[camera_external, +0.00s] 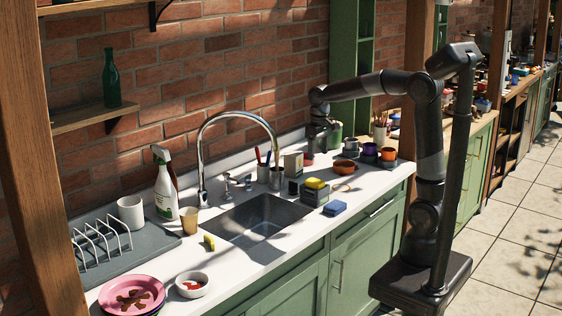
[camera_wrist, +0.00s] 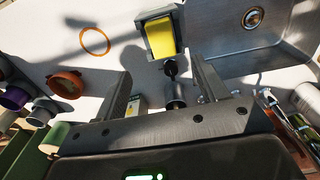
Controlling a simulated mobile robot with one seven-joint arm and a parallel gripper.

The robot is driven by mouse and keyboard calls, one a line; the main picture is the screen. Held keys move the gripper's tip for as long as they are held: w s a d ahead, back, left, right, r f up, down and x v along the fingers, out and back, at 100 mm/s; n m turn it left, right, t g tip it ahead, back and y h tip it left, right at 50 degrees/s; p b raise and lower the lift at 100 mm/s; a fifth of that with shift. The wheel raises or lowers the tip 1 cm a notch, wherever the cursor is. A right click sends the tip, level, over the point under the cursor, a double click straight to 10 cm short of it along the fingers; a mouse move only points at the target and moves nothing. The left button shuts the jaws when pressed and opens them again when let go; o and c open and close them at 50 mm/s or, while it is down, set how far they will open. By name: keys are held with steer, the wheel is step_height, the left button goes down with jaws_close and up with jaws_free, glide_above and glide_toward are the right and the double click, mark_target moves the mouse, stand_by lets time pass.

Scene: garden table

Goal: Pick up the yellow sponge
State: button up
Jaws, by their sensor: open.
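A yellow sponge (camera_external: 316,184) sits in a grey holder (camera_external: 315,196) on the white counter, right of the sink. In the wrist view the yellow sponge (camera_wrist: 161,39) lies in the grey holder (camera_wrist: 180,20) at the top middle, beyond my fingertips. My gripper (camera_wrist: 165,75) is open, with its two fingers spread wide and nothing between them in its grasp. In the external view my gripper (camera_external: 318,135) is above the back of the counter, behind and above the sponge, apart from it. A smaller yellow item (camera_external: 209,242) lies left of the sink.
A blue sponge (camera_external: 335,207) lies in front of the holder. The sink (camera_external: 257,222) and tall faucet (camera_external: 202,165) are to its left. An orange pot (camera_external: 346,168), a ring (camera_wrist: 95,41), a box (camera_external: 293,163) and a utensil cup (camera_external: 277,178) stand nearby.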

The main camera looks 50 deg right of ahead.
mark_target(315, 181)
steer(key=f, duration=0.7)
steer(key=w+f, duration=0.1)
steer(key=f, duration=0.3)
steer(key=shift+a+f, duration=0.1)
steer(key=shift+f, duration=0.15)
steer(key=shift+c, duration=0.6)
steer(key=c, duration=0.9)
